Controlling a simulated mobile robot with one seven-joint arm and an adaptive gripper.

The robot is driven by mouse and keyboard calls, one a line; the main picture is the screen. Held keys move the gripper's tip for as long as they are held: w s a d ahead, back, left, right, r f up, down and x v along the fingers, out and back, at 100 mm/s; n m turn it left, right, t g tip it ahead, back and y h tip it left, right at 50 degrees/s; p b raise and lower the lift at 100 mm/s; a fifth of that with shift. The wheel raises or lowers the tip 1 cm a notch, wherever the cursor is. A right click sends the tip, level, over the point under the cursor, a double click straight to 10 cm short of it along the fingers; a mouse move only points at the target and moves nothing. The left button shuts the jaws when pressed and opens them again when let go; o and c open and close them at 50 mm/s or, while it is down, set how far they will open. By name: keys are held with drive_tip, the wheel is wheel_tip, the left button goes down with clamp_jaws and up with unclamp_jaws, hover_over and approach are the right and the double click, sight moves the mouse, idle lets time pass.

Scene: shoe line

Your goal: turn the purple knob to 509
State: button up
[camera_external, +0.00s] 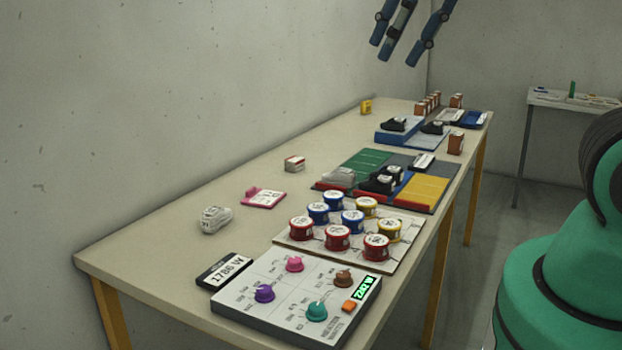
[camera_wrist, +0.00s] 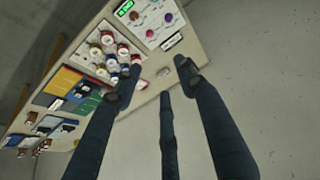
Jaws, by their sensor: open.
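The purple knob (camera_external: 264,293) sits on the near left of a white control panel (camera_external: 235,300) at the table's near end. It also shows in the wrist view (camera_wrist: 168,17). The marks around it are too small to read. The panel also has a pink knob (camera_external: 294,264), a brown knob (camera_external: 343,278), a teal knob (camera_external: 316,311), an orange button (camera_external: 350,306) and a green-lit display (camera_external: 367,288) that seems to read 2262 W. My gripper (camera_external: 396,52) is open and empty, high above the table and far from the knob. Its three fingers are spread in the wrist view (camera_wrist: 160,75).
A card reading 1786 W (camera_external: 225,270) lies beside the panel. A board of red, blue and yellow round tins (camera_external: 340,228) stands just behind it. The air above the panel is free.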

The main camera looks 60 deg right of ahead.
drive_tip(key=w+a+f+n+g, duration=0.2)
drive_tip(key=w+f+n, duration=0.15)
drive_tip(key=w, duration=0.45)
drive_tip(key=n+g+p, duration=0.3)
drive_tip(key=n, duration=0.3)
hover_over(264, 288)
wheel_tip(264, 288, down, 24)
drive_tip(key=shift+r, duration=0.15)
drive_tip(key=shift+m, duration=0.25)
wheel_tip(264, 288, down, 14)
drive_tip(key=shift+r+b, duration=0.1)
drive_tip(key=shift+b, duration=0.9)
clamp_jaws()
